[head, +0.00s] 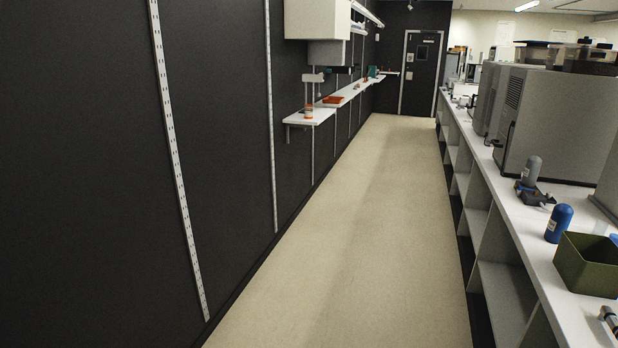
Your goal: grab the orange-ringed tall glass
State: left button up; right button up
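A small upright item with orange on it (308,111) stands near the close end of the white wall shelf on the left. It is too small to tell whether it is the orange-ringed tall glass. I cannot make out any other glass with an orange ring. Neither of my grippers is in view.
The white wall shelf (318,119) also bears an orange tray (333,100). A long white counter (545,262) runs along the right, with large grey machines (556,120), a blue bottle (559,224) and a green bin (590,262). The floor aisle (370,215) between is clear to the door (421,74).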

aim_at(308, 109)
jog(key=i+z, duration=0.3)
jog(key=i, duration=0.6)
jog(key=i+j+z, duration=0.15)
jog(key=i+z, duration=0.15)
jog(key=i, duration=0.55)
jog(key=i+u, duration=0.15)
jog(key=i, duration=0.45)
jog(key=i+u, duration=0.15)
jog(key=i, duration=0.5)
jog(key=i+l+u, duration=0.2)
jog(key=i, duration=0.4)
jog(key=i+l+u, duration=0.15)
jog(key=i, duration=0.45)
